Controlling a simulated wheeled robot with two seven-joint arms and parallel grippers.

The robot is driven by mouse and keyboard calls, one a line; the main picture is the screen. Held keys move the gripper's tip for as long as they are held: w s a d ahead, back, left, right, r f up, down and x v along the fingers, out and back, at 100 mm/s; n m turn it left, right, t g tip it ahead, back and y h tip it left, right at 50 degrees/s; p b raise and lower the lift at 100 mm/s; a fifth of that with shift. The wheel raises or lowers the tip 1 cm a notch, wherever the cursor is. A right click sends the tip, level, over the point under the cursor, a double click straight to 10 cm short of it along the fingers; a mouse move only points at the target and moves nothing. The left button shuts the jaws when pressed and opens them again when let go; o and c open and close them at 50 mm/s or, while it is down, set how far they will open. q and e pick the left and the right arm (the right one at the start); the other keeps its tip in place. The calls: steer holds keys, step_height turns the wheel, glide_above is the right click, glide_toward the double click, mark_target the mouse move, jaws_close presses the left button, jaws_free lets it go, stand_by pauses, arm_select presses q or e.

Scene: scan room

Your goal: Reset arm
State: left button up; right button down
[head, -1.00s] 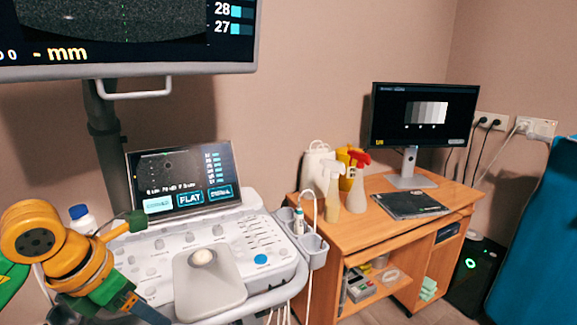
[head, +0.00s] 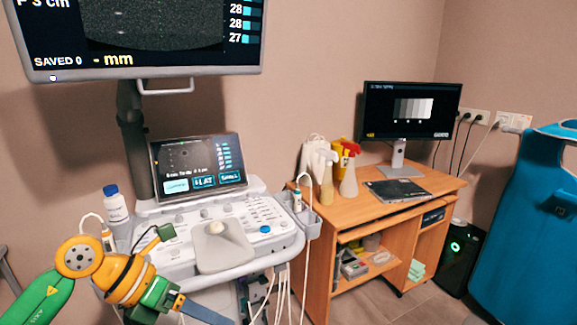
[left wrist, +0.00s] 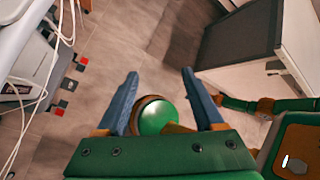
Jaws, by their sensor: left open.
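My left arm, green and orange-yellow, comes in at the lower left of the head view. My left gripper (left wrist: 160,88) shows in the left wrist view with its two blue fingers spread apart over the floor, and nothing is clasped between the tips. A round green part shows lower down between the fingers; I cannot tell what it belongs to. In the head view a blue finger (head: 203,310) shows at the bottom edge, in front of the ultrasound console (head: 222,250). My right gripper is in neither view.
A screen (head: 140,35) hangs above the console. A white bottle with a blue cap (head: 116,207) stands at its left. A wooden desk (head: 400,218) carries a monitor (head: 411,112) and spray bottles (head: 348,180). A blue couch (head: 530,220) is at right. Cables hang below the console.

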arm_select(q)
steer(key=w+d+n+h+p, duration=0.1)
steer(key=w+d+n+h, duration=0.1)
steer(key=d+n+h, duration=0.3)
steer(key=w+f+n+t+h+p, duration=0.2)
steer(key=w+f+n+t, duration=0.35)
steer(key=n+t, duration=0.35)
steer(key=s+a+f+n+t+y, duration=0.1)
steer(key=a+f+n+y, duration=0.2)
steer(key=f+n, duration=0.25)
steer(key=s+a+f+n+y+p, duration=0.1)
steer(key=a+f+n+y, duration=0.3)
steer(key=f, duration=0.3)
steer(key=s+a+f+n+t+y, duration=0.1)
steer(key=a+f+n+y, duration=0.15)
steer(key=f+n, duration=0.35)
steer(key=s+a+f+n+g+y, duration=0.3)
steer(key=s+f+n+g+y, duration=0.25)
steer(key=s+f, duration=0.95)
steer(key=s+d+f+n+g, duration=0.1)
steer(key=s+f+n+g, duration=0.1)
steer(key=s, duration=0.9)
steer(key=s+f+n+g+p, duration=0.1)
steer(key=s+f+n+g, duration=0.1)
steer(key=s, duration=1)
steer(key=f+g, duration=0.1)
steer(key=g, duration=0.1)
steer(key=shift+s+d+f+g+p, duration=0.15)
steer(key=shift+d+f+g+p, duration=0.15)
steer(key=shift+d+f+g, duration=0.1)
